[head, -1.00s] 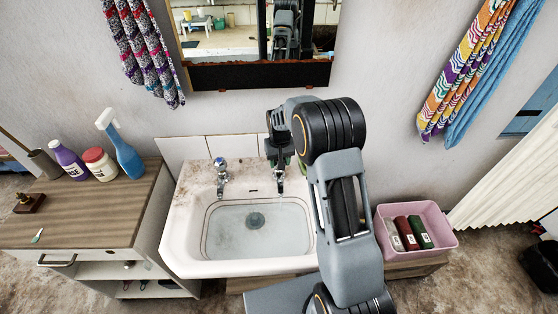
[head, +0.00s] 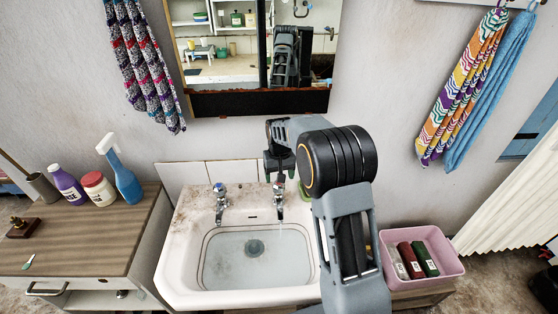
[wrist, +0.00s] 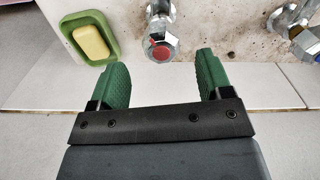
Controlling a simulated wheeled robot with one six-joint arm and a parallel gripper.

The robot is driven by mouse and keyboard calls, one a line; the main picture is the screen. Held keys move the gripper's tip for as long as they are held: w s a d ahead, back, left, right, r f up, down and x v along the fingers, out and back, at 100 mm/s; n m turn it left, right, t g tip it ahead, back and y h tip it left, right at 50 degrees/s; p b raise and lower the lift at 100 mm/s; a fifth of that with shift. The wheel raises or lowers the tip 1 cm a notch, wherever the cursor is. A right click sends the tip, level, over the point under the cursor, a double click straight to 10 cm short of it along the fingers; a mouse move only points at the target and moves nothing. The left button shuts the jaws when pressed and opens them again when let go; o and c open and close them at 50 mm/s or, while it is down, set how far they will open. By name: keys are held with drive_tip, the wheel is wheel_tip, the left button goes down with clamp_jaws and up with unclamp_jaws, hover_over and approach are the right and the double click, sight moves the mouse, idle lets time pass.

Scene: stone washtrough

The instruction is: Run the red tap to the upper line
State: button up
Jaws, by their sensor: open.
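The red tap (head: 279,196) stands at the back right of the white washbasin (head: 180,270). A thin pale stream seems to fall from its spout. The basin holds clear water (head: 235,262), with the drain visible through it. A dark line runs around the inner wall; I cannot tell exactly where the water meets it. In the wrist view, the red-marked handle of the tap (wrist: 160,48) lies just beyond and between my fingertips. My gripper (wrist: 163,66) is open and empty, with green fingers. In the head view it hangs above the red tap.
The blue tap (head: 220,200) stands left of the red one. A green dish (wrist: 68,28) with yellow soap (wrist: 90,41) is beside the red tap. A mirror (head: 260,102) hangs above. A bottle-topped cabinet (head: 75,240) is left, a pink bin (head: 440,272) right.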

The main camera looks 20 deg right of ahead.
wheel_tip(320, 180, up, 8)
idle(0.4)
idle(7.2)
